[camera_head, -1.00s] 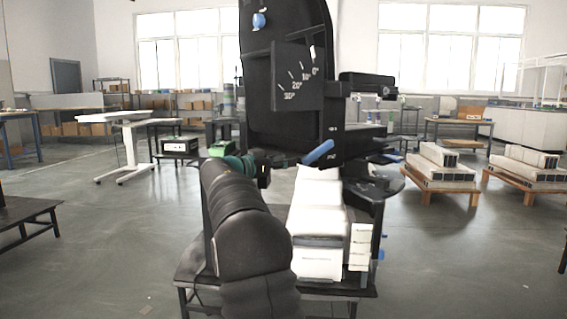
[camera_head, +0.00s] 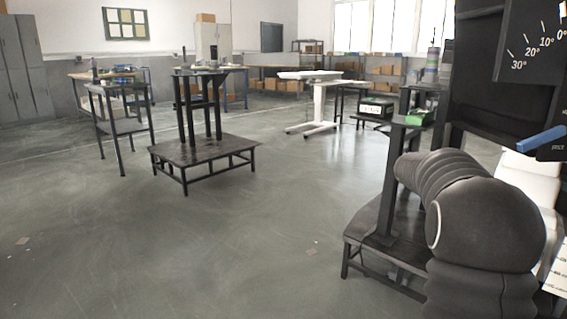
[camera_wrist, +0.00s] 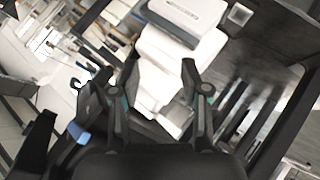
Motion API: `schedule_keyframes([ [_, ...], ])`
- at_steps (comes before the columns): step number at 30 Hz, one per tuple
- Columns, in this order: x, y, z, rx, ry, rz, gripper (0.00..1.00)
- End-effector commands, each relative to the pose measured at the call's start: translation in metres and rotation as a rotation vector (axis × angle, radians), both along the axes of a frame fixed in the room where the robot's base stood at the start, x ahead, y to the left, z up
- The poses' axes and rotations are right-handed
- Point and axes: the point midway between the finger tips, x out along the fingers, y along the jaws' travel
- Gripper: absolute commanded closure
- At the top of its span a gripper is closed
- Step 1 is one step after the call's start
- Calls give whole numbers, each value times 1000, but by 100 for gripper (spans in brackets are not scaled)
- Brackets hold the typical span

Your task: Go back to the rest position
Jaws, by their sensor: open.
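My gripper (camera_wrist: 160,70) shows in the wrist view with its two dark fingers spread apart and nothing between them. Beyond the fingers are white block-like parts (camera_wrist: 165,55) on a dark platform, tilted in this view. I cannot tell the distance from the fingertips to them. In the head view, my black ribbed arm (camera_head: 480,215) is at the right, in front of a low dark platform. My gripper is not visible in that view.
A black lift column with an angle scale (camera_head: 535,40) stands at the right edge. A low dark table (camera_head: 200,152) carries black columns at the left, beside a small workbench (camera_head: 122,125). A white desk (camera_head: 318,100) stands farther back. The middle floor is open.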

Motion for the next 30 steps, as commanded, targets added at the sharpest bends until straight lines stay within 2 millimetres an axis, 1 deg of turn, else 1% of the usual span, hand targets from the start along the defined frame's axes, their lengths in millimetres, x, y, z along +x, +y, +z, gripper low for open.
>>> schedule_keyframes([
  [1,-16,23,-3,71,42,49,54],
  [5,-53,82,-17,245,123,180,54],
  [6,-64,100,-19,291,137,219,54],
  [8,-82,126,-21,355,152,274,54],
  [9,-94,144,-22,395,158,310,54],
  [11,-112,168,-23,450,163,362,54],
  [12,-124,184,-23,482,161,396,54],
  [14,-142,207,-23,529,157,440,54],
  [15,-154,222,-22,558,150,469,54],
  [21,-212,287,-18,678,94,587,54],
  [24,-239,313,-14,724,51,624,54],
  [27,-265,334,-9,760,5,651,54],
  [30,-286,348,-1,771,-33,684,54],
])
